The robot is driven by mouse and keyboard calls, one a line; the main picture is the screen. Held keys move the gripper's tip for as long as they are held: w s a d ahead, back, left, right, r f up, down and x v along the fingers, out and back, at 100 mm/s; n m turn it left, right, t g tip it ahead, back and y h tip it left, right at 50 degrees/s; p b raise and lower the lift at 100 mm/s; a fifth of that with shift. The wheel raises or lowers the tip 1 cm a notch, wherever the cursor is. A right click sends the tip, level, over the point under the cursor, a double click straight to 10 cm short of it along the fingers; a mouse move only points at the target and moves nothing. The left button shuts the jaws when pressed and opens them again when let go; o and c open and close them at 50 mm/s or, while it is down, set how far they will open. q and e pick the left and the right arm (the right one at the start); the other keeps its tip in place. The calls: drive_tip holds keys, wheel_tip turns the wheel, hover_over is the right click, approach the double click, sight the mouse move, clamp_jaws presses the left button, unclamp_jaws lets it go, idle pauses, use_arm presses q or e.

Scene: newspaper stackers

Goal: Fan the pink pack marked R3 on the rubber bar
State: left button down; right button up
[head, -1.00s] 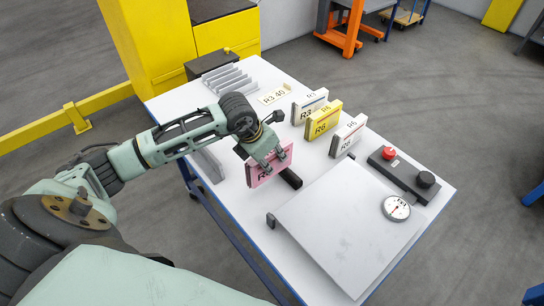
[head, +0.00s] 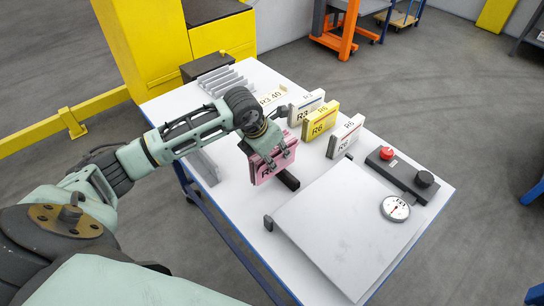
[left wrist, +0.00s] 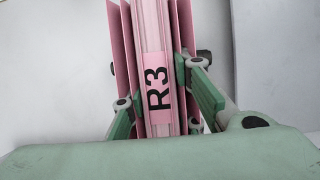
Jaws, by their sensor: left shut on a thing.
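The pink pack (head: 267,169) marked R3 is gripped by my left gripper (head: 272,154) at the black rubber bar (head: 288,179) on the white table. In the left wrist view the pack (left wrist: 152,60) stands between the green fingers of the gripper (left wrist: 160,100), its R3 label facing the camera. Thin pink sheets stand apart from the main block on its left side, with a narrow gap, and another edge shows on its right. The pack looks slightly tilted in the head view. Whether its lower edge touches the bar is hidden. My right gripper is out of view.
White, yellow and white packs (head: 320,119) stand behind to the right. A grey sloped plate (head: 340,230) with a round dial (head: 395,208) fills the front right. A control box (head: 402,174) with a red button stands at the right edge. A grey slotted rack (head: 228,80) is at the back.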

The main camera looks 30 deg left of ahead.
use_arm(q)
drive_tip(key=shift+w+d, duration=0.1)
drive_tip(key=shift+w, duration=0.1)
drive_tip(key=shift+w+d+b, duration=0.1)
drive_tip(key=shift+w+b, duration=0.25)
drive_tip(key=shift+w, duration=0.1)
drive_tip(key=shift+w+d+r+b, duration=0.1)
drive_tip(key=shift+w+d+b, duration=0.2)
drive_tip(key=shift+w, duration=0.35)
drive_tip(key=shift+w, duration=0.1)
drive_tip(key=shift+w+d+b, duration=0.15)
drive_tip(key=shift+w+b, duration=0.3)
drive_tip(key=shift+w, duration=0.15)
drive_tip(key=shift+w+d+b, duration=0.2)
drive_tip(key=shift+w+b, duration=0.2)
drive_tip(key=shift+w, duration=0.1)
